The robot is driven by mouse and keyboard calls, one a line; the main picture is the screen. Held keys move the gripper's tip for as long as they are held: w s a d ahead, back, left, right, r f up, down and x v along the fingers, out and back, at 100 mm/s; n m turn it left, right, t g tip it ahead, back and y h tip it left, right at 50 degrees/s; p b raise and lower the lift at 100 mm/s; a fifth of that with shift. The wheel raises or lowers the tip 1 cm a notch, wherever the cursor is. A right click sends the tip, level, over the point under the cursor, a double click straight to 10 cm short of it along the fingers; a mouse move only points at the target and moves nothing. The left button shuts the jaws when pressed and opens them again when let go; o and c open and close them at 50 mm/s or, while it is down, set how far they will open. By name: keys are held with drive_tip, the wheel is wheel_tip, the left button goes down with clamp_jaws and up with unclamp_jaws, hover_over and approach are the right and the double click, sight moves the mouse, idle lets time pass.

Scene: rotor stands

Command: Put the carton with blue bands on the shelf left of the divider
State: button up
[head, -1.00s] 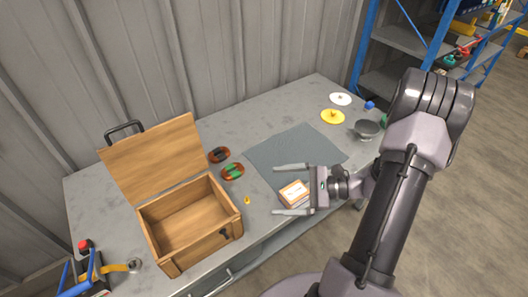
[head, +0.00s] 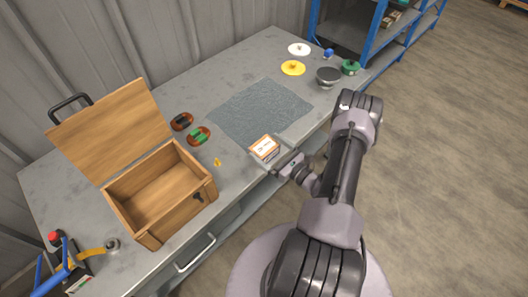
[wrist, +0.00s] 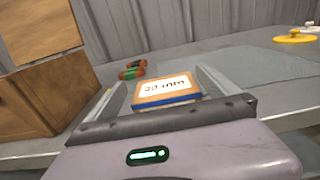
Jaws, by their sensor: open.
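The carton (head: 264,149) is a small orange and white box on the grey bench near its front edge. In the wrist view the carton (wrist: 166,88) shows a white label, orange edges and a blue band along its near lower side. My gripper (head: 268,148) is low at the bench front by the carton. In the wrist view its open fingers (wrist: 160,85) lie left and right of the carton, with gaps visible. A blue-framed shelf unit (head: 370,40) stands at the back right. I cannot make out a divider on it.
An open wooden box (head: 160,195) stands on the left. A dark mat (head: 260,110) lies behind the carton. Yellow (head: 293,68) and white discs and a grey bowl (head: 328,76) stand farther back.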

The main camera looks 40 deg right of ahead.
sight(258, 142)
drive_tip(key=w+b, duration=0.1)
drive_tip(key=w, duration=0.1)
drive_tip(key=w+f+b, duration=0.1)
drive_tip(key=w, duration=0.2)
drive_tip(key=shift+w+f, duration=0.1)
drive_tip(key=shift+w, duration=0.1)
drive_tip(key=c, duration=1.6)
